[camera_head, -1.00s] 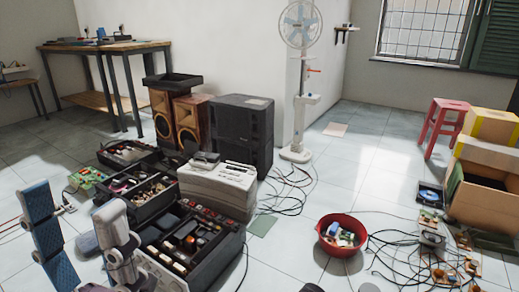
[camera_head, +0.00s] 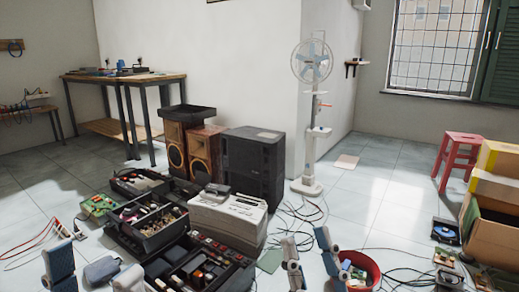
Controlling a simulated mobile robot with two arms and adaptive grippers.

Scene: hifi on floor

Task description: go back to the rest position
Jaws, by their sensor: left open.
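My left gripper (camera_head: 95,257) is at the bottom left of the head view. Its two fingers stand apart with floor and a dark grey pouch-like thing showing between them, and it is empty. My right gripper (camera_head: 306,236) is low, right of the middle, in front of the red bowl (camera_head: 374,266). Its fingers point up and stand apart, with nothing seen between them. The lower parts of both grippers are cut off by the frame edge.
Open parts boxes (camera_head: 143,238) and a pale hi-fi unit (camera_head: 228,218) lie between my grippers, before dark speakers (camera_head: 254,165). Cables (camera_head: 300,215) spread over the floor. A white fan (camera_head: 308,186) stands behind. Tiled floor is clear at right centre (camera_head: 375,212).

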